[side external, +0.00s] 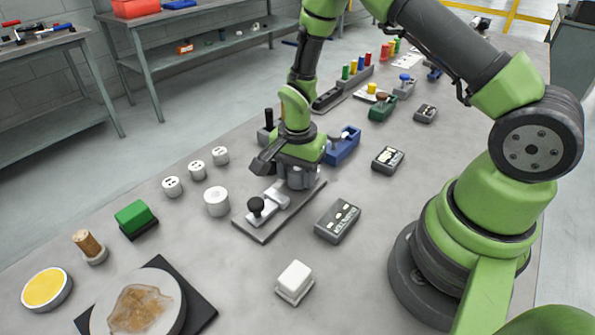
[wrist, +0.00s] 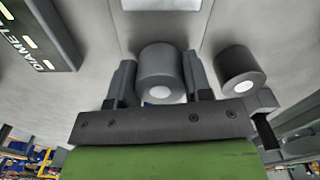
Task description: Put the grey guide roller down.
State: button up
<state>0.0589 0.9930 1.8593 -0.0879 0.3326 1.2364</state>
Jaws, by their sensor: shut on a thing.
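My gripper (wrist: 158,82) points down over the bench in the side external view (side external: 296,180), with its jaws closed around the grey guide roller (wrist: 158,63). The roller is a short grey cylinder with a pale round centre, upright between the two fingers. In the side external view the roller (side external: 301,178) shows partly below the jaws, at the far end of a flat grey plate (side external: 265,236). I cannot tell whether the roller's underside touches the plate.
A dark grey labelled box (side external: 338,221) stands right of the plate, a white block (side external: 295,282) in front and a white cylinder (side external: 217,201) to the left. A blue fixture (side external: 343,145) is close behind my gripper. Bare bench lies between plate and white block.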

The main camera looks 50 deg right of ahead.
jog(key=o, duration=1)
jog(key=shift+f, duration=0.1)
jog(key=shift+o, duration=0.2)
jog(key=s+a+r+n+t, duration=0.1)
jog(key=s+r+n+t, duration=0.15)
jog(key=r, duration=0.95)
jog(key=s+a+r+n+t, duration=0.1)
jog(key=s+r+n, duration=0.2)
jog(key=r, duration=0.9)
jog(key=s+a+r+n+t+y, duration=0.1)
jog(key=s+r+n+t, duration=0.1)
jog(key=s, duration=0.3)
jog(key=s+a+r+n+t+y, duration=0.1)
jog(key=s+r+n, duration=0.2)
jog(key=s, duration=0.3)
jog(key=shift+a+r+n+t, duration=0.3)
jog(key=shift+n+t, duration=0.05)
jog(key=shift+n, duration=0.3)
jog(key=shift+s, duration=0.1)
